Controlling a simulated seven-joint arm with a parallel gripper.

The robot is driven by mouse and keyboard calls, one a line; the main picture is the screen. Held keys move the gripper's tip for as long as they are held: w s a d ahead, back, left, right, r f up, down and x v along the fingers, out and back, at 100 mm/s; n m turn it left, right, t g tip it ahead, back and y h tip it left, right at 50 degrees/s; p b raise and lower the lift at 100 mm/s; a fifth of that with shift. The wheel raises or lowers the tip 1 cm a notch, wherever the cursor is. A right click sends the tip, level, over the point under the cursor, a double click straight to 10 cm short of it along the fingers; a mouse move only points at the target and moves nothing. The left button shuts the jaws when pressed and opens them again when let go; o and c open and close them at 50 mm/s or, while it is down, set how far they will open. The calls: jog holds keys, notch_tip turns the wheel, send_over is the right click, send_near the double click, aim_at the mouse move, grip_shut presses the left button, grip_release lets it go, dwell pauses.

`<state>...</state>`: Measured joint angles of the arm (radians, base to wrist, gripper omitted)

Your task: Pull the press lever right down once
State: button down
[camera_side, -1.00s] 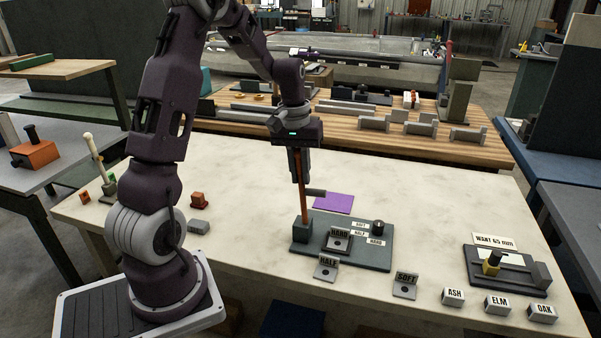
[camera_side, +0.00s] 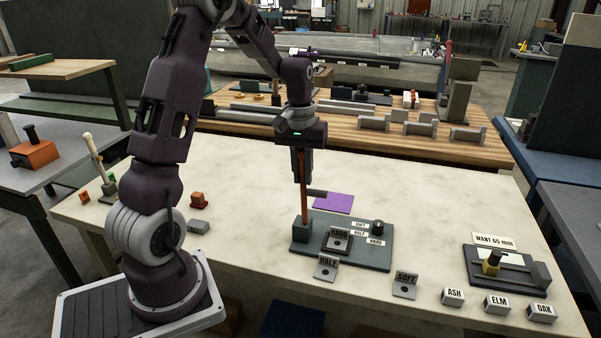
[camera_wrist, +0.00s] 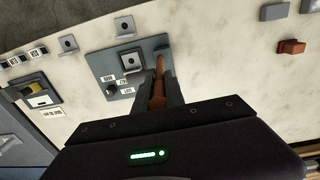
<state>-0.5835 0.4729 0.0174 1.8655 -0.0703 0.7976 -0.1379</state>
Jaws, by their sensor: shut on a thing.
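The press stands on a dark grey baseplate (camera_side: 370,258) on the pale table. Its orange-brown lever (camera_side: 304,202) rises from a dark block (camera_side: 302,231) at the plate's left end and stands close to upright. My gripper (camera_side: 302,178) points down from above and is shut on the upper part of the lever. In the wrist view the lever (camera_wrist: 159,85) runs between my two fingers. The lever's top is hidden by my fingers.
A gauge (camera_side: 506,270) and ASH, ELM and OAK blocks (camera_side: 497,304) are at the right. The table's middle is clear.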

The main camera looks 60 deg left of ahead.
aim_at(322, 191)
jog(key=shift+w+d, duration=0.3)
jog(key=shift+w, duration=0.1)
jog(key=w+d+g+y, duration=0.1)
jog(key=w+d, duration=0.1)
jog(key=w+d+f+g+y, duration=0.1)
jog(key=g+y, duration=0.1)
jog(key=shift+w+d, duration=0.35)
jog(key=w+d+f+g+y, duration=0.4)
jog(key=f+g+y, duration=0.1)
jog(key=shift+w+d+f, duration=0.3)
jog(key=shift+d+f, duration=0.1)
jog(key=c, duration=1.4)
grip_release()
jog(key=shift+r, duration=0.1)
